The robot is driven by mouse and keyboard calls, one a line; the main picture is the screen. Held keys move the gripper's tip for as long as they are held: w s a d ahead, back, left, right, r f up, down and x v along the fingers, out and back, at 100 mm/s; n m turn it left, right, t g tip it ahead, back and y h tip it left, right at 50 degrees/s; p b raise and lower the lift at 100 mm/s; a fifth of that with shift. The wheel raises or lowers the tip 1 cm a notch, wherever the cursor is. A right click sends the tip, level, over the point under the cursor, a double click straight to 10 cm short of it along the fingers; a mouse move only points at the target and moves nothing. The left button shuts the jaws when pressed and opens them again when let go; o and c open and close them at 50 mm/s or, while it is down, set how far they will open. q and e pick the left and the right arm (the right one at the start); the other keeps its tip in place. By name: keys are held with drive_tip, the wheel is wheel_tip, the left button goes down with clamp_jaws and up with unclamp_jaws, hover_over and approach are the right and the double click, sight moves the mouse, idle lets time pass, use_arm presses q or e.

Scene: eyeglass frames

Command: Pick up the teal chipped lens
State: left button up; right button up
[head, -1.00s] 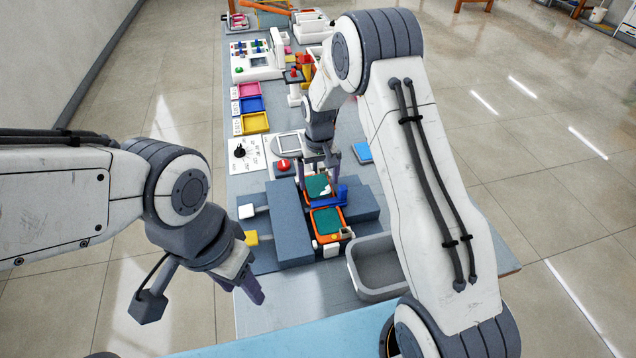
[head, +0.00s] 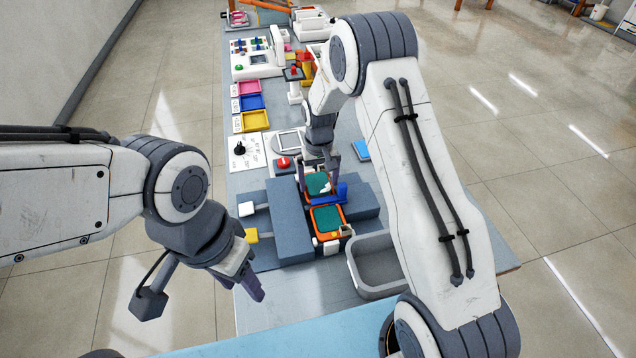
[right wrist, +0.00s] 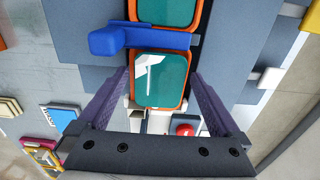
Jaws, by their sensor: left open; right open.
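Two teal lenses sit in orange rims, one behind the other, between grey-blue blocks. The far teal lens (head: 318,183) has a pale jagged white mark that looks like a chip; it also shows in the right wrist view (right wrist: 172,85). The near teal lens (head: 327,219) looks whole, and part of it shows at the top of the right wrist view (right wrist: 165,10). My right gripper (right wrist: 160,75) is open and empty above the far lens, one finger on each side of its rim. Contact cannot be told. My left gripper (head: 252,287) is empty and open, off the table's left edge.
A blue clamp bar (head: 342,194) crosses between the two rims. A grey bin (head: 375,265) stands to the right of the near lens. A red button (head: 283,163) and several coloured trays (head: 254,121) lie further back on the left.

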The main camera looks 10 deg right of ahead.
sight(322, 187)
drive_tip(key=c, duration=1.2)
drive_tip(key=shift+o, duration=0.2)
drive_tip(key=shift+r, duration=0.5)
drive_tip(key=r, duration=0.2)
drive_tip(key=r+b, duration=0.1)
drive_tip(key=r, duration=0.1)
drive_tip(key=shift+s+d+r, duration=0.1)
drive_tip(key=shift+s+d, duration=0.25)
drive_tip(key=shift+d, duration=0.05)
drive_tip(key=s+d+r+b, duration=0.2)
drive_tip(key=s+d+r, duration=0.4)
drive_tip(key=s+d, duration=0.1)
drive_tip(key=shift+s+d+r, duration=0.15)
drive_tip(key=shift+s+r, duration=0.05)
drive_tip(key=shift+s, duration=0.2)
